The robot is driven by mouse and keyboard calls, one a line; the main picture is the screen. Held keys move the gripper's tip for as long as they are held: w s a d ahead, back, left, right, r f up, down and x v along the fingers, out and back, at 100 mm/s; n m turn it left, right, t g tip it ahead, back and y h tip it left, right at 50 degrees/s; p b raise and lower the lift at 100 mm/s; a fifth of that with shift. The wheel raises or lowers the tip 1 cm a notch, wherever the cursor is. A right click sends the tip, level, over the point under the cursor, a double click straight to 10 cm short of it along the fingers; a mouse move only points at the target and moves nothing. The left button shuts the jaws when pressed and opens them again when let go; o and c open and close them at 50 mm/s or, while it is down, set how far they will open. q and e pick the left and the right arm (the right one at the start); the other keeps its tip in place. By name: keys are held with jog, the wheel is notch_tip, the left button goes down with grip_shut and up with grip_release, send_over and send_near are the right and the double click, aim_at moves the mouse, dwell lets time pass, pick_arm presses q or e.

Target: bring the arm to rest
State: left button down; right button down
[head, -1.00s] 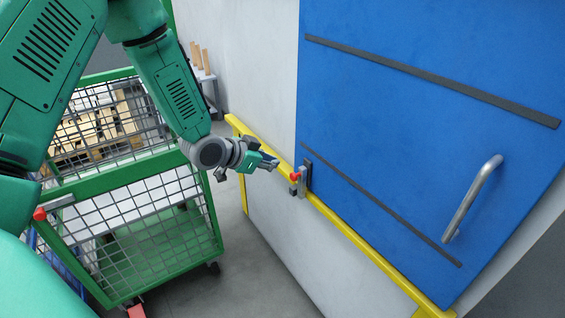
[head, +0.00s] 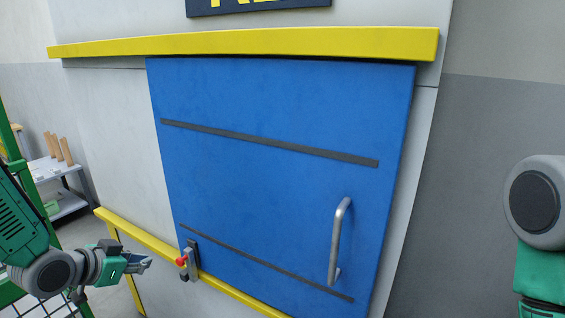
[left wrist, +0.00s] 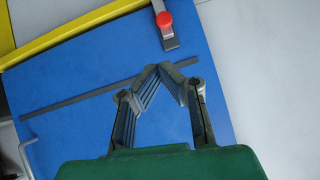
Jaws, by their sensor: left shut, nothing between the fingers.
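My left gripper (head: 146,262) is at the lower left of the head view, just left of the latch with a red knob (head: 181,261). It is shut and empty, and a gap shows between it and the latch. In the left wrist view the fingertips (left wrist: 164,68) meet in front of the blue door panel (left wrist: 75,115), with the red knob (left wrist: 164,19) above them. Part of my right arm shows at the right edge of the head view, but its gripper is out of sight.
The blue panel (head: 270,130) has a metal handle (head: 338,240) and two dark strips. Yellow rails run above (head: 240,43) and below (head: 150,242). A shelf with wooden pieces (head: 66,150) stands at the left. Green cage parts (head: 12,135) show at the far left edge.

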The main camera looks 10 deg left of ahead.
pick_arm(q)
jog(key=s+d+f+n+g+y, duration=0.1)
jog(key=s+d+f+n+g, duration=0.2)
jog(key=s+f, duration=0.5)
jog(key=s+d+f+g+y, duration=0.1)
jog(key=s+d+f+g, duration=0.2)
jog(key=s+d+f, duration=0.35)
jog(key=s+f+g, duration=0.1)
jog(key=s+f, duration=0.1)
jog(key=s, duration=0.6)
jog(key=s+f+n+g+y, duration=0.1)
jog(key=s+f+g, duration=0.1)
jog(key=s, duration=0.6)
jog(key=shift+f+n+g, duration=0.3)
jog(key=shift+f, duration=0.5)
jog(key=shift+s, duration=0.1)
